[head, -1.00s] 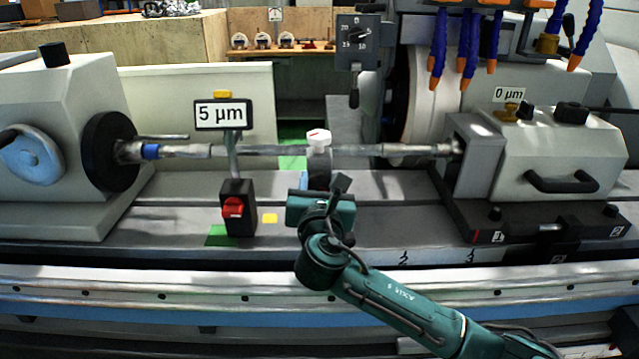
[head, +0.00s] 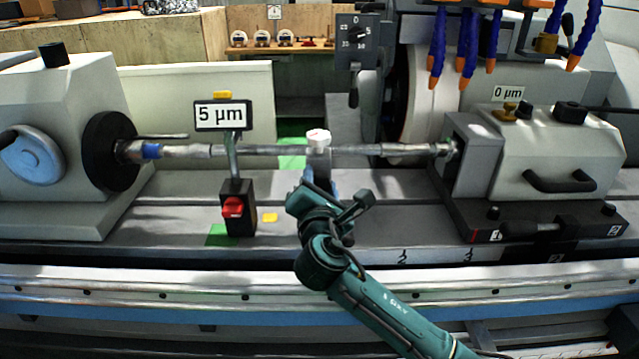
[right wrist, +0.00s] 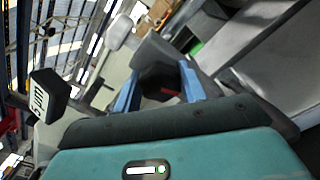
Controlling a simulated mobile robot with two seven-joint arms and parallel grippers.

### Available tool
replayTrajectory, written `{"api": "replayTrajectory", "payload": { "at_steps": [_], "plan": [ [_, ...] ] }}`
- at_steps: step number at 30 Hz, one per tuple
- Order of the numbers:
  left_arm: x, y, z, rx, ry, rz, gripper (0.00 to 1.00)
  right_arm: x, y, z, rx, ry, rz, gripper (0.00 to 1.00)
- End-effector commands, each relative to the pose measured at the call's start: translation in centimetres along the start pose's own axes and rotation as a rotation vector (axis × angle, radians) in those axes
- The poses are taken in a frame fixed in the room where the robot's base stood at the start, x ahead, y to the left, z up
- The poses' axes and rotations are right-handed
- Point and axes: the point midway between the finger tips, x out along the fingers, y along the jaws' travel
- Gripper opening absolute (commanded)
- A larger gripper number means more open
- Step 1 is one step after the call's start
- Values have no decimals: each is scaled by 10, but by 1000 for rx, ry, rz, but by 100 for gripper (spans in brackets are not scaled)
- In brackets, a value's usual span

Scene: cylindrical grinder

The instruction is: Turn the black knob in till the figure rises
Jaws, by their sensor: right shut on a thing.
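My right gripper (head: 320,182) is at the support in the middle of the long shaft (head: 260,151), below a white cap (head: 319,138). In the right wrist view its blue fingers (right wrist: 158,75) are closed on the sides of the black knob (right wrist: 158,82). In the head view the gripper mostly hides the knob. A sign on a stand (head: 222,115) reads 5 µm. My left gripper is not in view.
The headstock with a black chuck (head: 110,152) is at the left, the tailstock (head: 560,160) at the right. A black box with a red switch (head: 233,208) stands left of my gripper. Blue hoses (head: 438,48) hang at upper right. The bed right of my gripper is clear.

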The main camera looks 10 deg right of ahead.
Motion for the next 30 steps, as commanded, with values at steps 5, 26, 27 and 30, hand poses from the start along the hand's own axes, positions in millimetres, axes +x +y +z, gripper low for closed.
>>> {"api": "replayTrajectory", "payload": {
  "at_steps": [5, 26, 27, 30],
  "plan": [
    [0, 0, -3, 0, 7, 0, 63, 0, 0, -1, 35, 2, 0, 18],
    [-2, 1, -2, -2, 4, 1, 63, 0, 0, -1, 40, 1, 0, 63],
    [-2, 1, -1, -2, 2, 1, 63, 0, 0, 0, 40, 1, 0, 63],
    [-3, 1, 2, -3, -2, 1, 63, 0, 0, 0, 40, 1, 0, 63]
  ]
}}
